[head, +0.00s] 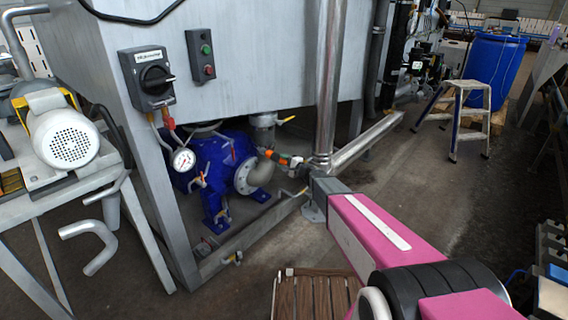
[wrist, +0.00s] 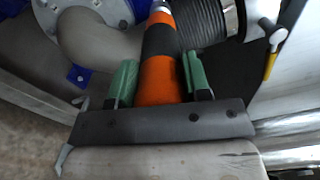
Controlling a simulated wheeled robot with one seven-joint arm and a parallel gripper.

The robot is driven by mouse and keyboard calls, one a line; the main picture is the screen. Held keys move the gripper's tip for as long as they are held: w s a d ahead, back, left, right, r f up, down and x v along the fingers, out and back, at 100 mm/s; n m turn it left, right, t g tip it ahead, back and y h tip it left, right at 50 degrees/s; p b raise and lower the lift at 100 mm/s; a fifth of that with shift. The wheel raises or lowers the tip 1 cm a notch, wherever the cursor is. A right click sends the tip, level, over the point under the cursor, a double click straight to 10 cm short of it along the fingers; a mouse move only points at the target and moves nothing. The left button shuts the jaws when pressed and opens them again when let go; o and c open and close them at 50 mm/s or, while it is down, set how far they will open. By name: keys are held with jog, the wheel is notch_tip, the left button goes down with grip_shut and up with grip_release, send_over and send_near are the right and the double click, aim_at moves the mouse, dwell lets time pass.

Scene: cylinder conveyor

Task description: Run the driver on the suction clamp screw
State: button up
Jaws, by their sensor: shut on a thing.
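My gripper (wrist: 160,82) has green fingers shut on the orange and black driver (wrist: 160,65). The driver points away from me, toward the top edge of the wrist view, between a curved grey pipe and a dark ribbed hose. In the head view, the driver's orange (head: 269,153) shows beside the blue pump (head: 218,165), with my gripper (head: 283,160) small at the end of my pink arm. I cannot make out the suction clamp screw, nor whether the driver's tip touches it.
The curved pipe (wrist: 92,38) with its bolted flange is left of the driver; the ribbed hose (wrist: 205,22) is right. A yellow-handled lever (wrist: 270,65) is farther right. A vertical steel pipe (head: 328,80) and the low frame rail (head: 245,240) stand close to my arm.

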jog(key=shift+x, duration=0.9)
dwell(1.4)
jog(key=shift+d, duration=0.1)
dwell(1.0)
jog(key=shift+v, duration=1.75)
jog(key=shift+s+d, duration=0.1)
jog(key=shift+s, duration=0.05)
